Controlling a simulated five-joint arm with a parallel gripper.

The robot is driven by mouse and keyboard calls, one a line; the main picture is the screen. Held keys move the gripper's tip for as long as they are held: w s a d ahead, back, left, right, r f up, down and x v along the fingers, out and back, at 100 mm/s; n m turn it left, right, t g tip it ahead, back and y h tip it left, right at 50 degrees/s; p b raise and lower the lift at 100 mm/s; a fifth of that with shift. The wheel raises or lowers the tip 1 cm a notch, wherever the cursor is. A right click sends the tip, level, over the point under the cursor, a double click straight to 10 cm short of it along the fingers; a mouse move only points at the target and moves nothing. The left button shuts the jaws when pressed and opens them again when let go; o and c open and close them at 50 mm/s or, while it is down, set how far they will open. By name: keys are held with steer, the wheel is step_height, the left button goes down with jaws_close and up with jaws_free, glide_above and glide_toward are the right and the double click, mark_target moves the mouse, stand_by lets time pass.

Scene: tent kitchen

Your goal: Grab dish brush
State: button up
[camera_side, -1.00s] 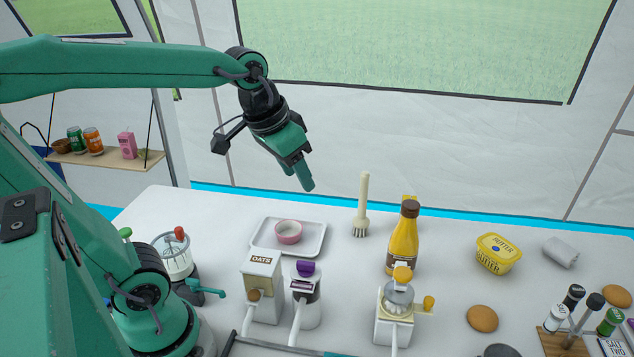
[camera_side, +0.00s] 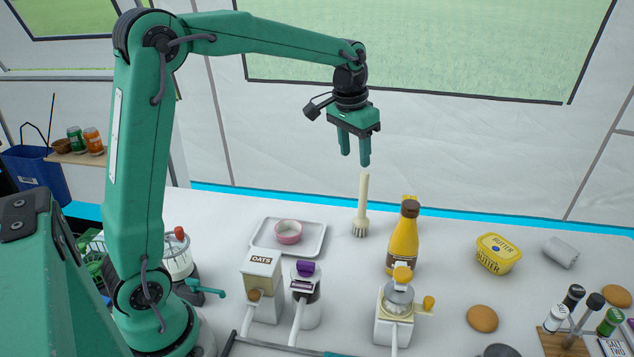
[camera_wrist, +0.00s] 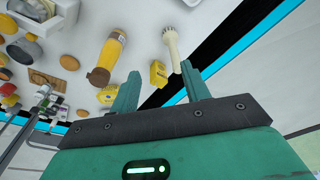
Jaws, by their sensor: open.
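The dish brush (camera_side: 362,208) stands upright on the white table near its back edge, bristles down and cream handle up. My gripper (camera_side: 355,160) is open and empty, pointing down, with its fingertips just above the handle top in the side view. I cannot tell from that view how far apart in depth they are. In the wrist view the brush (camera_wrist: 171,45) lies beyond my gripper's fingers (camera_wrist: 158,82), nearer the right finger, with the handle end between the fingers' lines.
A yellow sauce bottle (camera_side: 404,240) stands right of the brush, with a small yellow item (camera_wrist: 158,73) behind it. Dispensers (camera_side: 262,285) stand in front. The tent wall rises behind.

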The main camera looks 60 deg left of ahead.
steer(key=g, duration=0.1)
glide_above(365, 186)
steer(key=f, duration=0.5)
steer(key=shift+w+a+f, duration=0.25)
steer(key=shift+a, duration=0.15)
steer(key=shift+f, duration=0.15)
steer(key=shift+w+f, duration=0.1)
steer(key=shift+f, duration=1.1)
steer(key=shift+f, duration=0.1)
steer(key=shift+a+f, duration=0.1)
steer(key=shift+f, duration=2.4)
steer(key=shift+c, duration=0.5)
jaws_close()
